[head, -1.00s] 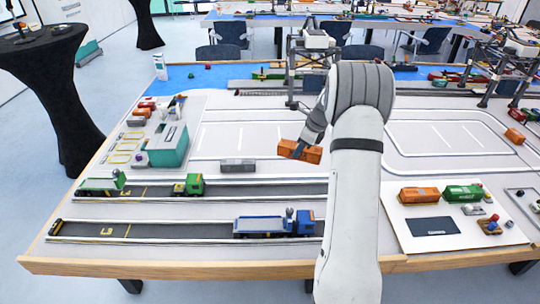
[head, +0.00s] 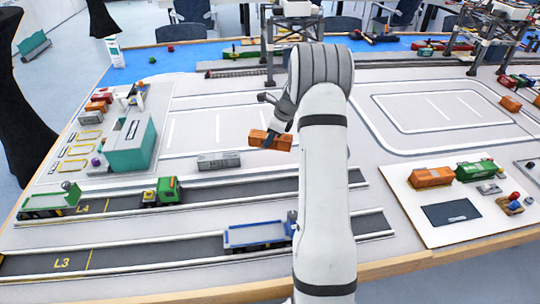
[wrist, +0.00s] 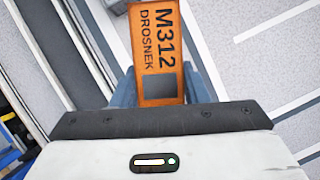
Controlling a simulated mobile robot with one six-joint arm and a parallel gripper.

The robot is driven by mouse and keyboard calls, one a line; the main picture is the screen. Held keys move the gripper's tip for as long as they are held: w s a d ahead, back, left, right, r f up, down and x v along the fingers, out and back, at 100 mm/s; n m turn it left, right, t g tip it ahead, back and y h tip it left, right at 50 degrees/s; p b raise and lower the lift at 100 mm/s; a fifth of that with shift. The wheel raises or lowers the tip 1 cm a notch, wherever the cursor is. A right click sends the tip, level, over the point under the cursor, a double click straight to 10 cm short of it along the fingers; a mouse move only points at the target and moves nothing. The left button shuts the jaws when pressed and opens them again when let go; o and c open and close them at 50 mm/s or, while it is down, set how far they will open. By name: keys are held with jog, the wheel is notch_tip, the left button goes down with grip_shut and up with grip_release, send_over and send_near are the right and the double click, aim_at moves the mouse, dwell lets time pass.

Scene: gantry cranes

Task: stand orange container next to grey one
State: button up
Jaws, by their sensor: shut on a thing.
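The orange container (head: 284,143) is held in my gripper (head: 269,140), a little right of and beyond the grey container in the head view. In the wrist view the orange container (wrist: 157,40), marked M312 DROSNEK, sits between the two blue fingers of my gripper (wrist: 160,92). The grey container (head: 218,161) lies on the light table surface, just beyond the upper road lane. A gap shows between the two containers. I cannot tell whether the orange one touches the table.
A teal-and-grey building (head: 130,146) stands left of the grey container. A green truck (head: 162,192) and a blue flatbed truck (head: 256,236) stand in the lanes in front. A gantry crane (head: 268,45) stands behind. A white board (head: 407,208) with containers is at right.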

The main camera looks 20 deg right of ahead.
jog(key=shift+d+f, duration=0.1)
jog(key=shift+f, duration=3.15)
jog(key=shift+f, duration=0.1)
jog(key=o, duration=1.1)
jog(key=shift+c, duration=0.2)
